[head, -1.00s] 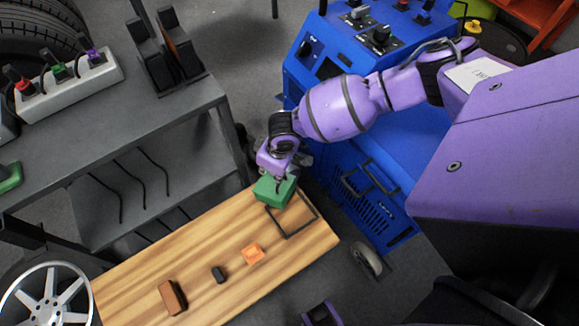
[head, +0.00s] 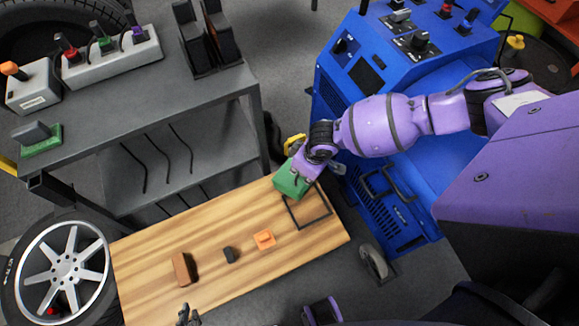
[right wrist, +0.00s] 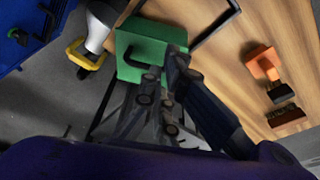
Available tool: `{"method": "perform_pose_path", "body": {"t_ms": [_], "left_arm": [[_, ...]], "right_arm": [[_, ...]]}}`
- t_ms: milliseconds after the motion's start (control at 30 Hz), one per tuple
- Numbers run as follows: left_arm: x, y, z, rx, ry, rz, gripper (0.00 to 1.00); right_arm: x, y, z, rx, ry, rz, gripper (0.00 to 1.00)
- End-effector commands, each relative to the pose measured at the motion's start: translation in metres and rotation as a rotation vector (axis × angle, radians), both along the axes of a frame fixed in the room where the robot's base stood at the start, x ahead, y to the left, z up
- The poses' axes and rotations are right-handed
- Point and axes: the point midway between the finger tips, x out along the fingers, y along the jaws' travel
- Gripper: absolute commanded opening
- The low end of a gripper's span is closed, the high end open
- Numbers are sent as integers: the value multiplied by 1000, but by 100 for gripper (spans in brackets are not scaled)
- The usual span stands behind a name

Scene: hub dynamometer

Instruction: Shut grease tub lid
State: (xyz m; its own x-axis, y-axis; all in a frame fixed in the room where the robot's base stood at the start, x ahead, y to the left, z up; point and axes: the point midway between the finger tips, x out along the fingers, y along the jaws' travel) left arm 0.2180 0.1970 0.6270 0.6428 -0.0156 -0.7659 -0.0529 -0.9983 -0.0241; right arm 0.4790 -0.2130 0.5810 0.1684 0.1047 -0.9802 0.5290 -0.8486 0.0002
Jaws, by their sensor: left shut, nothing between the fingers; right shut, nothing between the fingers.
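No tub is plainly recognisable as the grease tub. A green box (head: 291,183) sits at the far right end of the wooden bench top (head: 150,255); in the right wrist view the green box (right wrist: 150,42) shows a dark handle-like bar on its near face. I cannot tell a separate lid. My right gripper (head: 305,180) is shut and empty, right at the green box; in the right wrist view its fingertips (right wrist: 166,68) overlap the box, and contact is unclear. My left gripper (head: 186,314) is shut and empty at the bottom edge of the head view.
A black rectangular frame (head: 308,208) lies beside the green box. A yellow loop (right wrist: 84,53) is near the box.

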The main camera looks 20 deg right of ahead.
Motion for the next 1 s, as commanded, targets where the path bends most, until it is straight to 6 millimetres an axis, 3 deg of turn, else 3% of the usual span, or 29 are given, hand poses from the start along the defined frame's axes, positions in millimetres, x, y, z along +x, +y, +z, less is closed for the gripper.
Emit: {"method": "perform_pose_path", "body": {"t_ms": [700, 1000], "left_arm": [[2, 0, 3, 0, -4, 0, 0], [2, 0, 3, 0, -4, 0, 0]], "right_arm": [[-27, -12, -24, 0, 1, -1, 0], [-28, -13, -26, 1, 1, -1, 0]]}}
